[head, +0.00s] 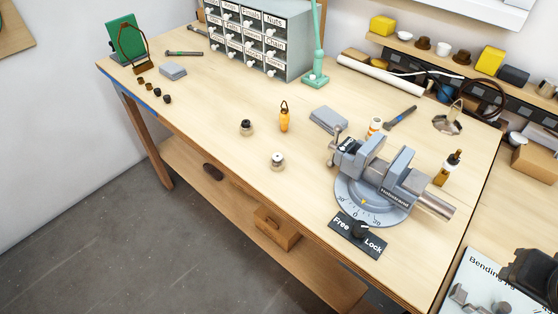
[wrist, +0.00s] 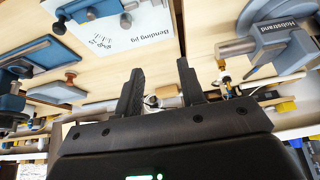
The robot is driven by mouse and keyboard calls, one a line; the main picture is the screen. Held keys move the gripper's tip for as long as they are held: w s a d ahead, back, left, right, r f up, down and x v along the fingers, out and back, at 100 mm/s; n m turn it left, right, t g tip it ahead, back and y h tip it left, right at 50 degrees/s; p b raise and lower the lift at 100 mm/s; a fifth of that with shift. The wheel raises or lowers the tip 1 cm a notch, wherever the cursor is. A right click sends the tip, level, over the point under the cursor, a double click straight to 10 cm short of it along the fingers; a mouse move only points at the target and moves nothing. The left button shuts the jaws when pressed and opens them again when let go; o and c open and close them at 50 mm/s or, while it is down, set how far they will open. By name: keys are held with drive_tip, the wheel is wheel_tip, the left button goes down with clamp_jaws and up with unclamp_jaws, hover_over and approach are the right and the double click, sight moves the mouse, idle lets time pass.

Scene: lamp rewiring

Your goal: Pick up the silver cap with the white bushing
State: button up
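In the head view, a dark part of my arm's end shows at the lower right edge, far from the cap. I cannot make out the cap in the wrist view.
A grey-blue vise (head: 375,180) with a Free/Lock plate (head: 358,236) stands right of the cap. A drawer cabinet (head: 262,38) is at the back. The bending jig board (head: 485,290) is at lower right.

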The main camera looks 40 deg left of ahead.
drive_tip(key=shift+o, duration=0.3)
drive_tip(key=o, duration=0.5)
